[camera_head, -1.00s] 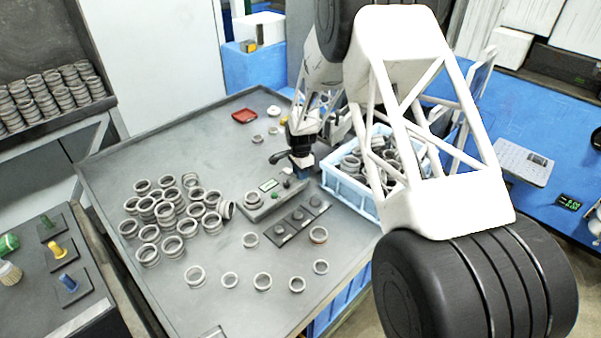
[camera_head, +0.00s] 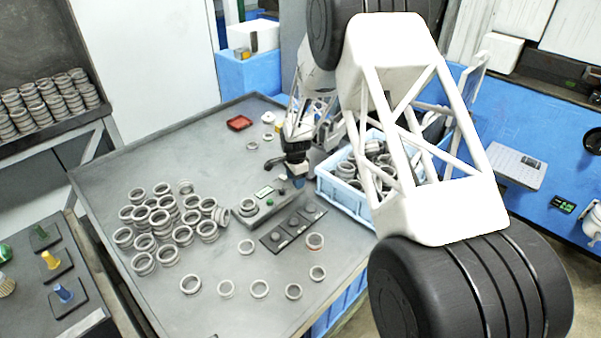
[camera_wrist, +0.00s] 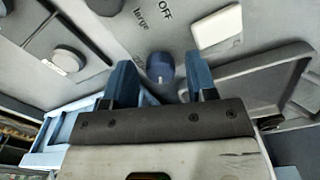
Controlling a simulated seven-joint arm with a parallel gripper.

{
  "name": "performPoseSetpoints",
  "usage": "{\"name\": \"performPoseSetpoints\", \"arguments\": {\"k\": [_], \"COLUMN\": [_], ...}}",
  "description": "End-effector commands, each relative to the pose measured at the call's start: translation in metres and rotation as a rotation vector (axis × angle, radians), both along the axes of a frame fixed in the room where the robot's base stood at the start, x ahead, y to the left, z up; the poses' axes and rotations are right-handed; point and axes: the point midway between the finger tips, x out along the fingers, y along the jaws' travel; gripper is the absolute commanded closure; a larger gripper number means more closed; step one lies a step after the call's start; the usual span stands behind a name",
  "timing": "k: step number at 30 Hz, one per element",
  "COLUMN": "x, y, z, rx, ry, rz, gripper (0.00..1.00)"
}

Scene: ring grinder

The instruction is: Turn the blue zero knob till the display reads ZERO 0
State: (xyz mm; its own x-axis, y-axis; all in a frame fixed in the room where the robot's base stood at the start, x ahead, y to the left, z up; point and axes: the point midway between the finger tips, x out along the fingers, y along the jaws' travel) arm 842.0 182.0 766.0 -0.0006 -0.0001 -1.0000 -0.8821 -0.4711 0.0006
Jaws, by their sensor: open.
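The blue zero knob (camera_wrist: 160,66) shows in the wrist view, standing on a grey panel. My gripper (camera_wrist: 160,68) is open, with one blue finger on each side of the knob in the picture. Gaps show on both sides; how deep the fingers reach is unclear. In the head view my gripper (camera_head: 297,174) is low over the right end of the grey gauge unit (camera_head: 250,216). The gauge's small greenish display (camera_head: 264,192) is too small to read. A small blue spot, likely the knob (camera_head: 282,191), shows beside it.
A white rectangular pad (camera_wrist: 217,27) and "OFF" and "large" lettering are near the knob. A dark plate with round pieces (camera_head: 293,229) lies in front of the gauge. Many metal rings (camera_head: 160,220) lie left; a blue crate (camera_head: 340,192) stands right.

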Motion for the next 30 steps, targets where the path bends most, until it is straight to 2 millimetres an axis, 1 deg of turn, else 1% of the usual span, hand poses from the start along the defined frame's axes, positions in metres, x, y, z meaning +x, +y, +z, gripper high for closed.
{"name": "performPoseSetpoints", "arguments": {"k": [5,11,30], "x": [0.0006,0.0006,0.0002], "y": [0.0002,0.0004,-0.0001], "z": [0.0002,0.0002,0.0004], "rx": [0.000,0.001,0.001], "ry": [-0.001,-0.001,-0.001], "rz": [0.021,0.088,0.488], "gripper": [0.45,0.45,0.45]}}
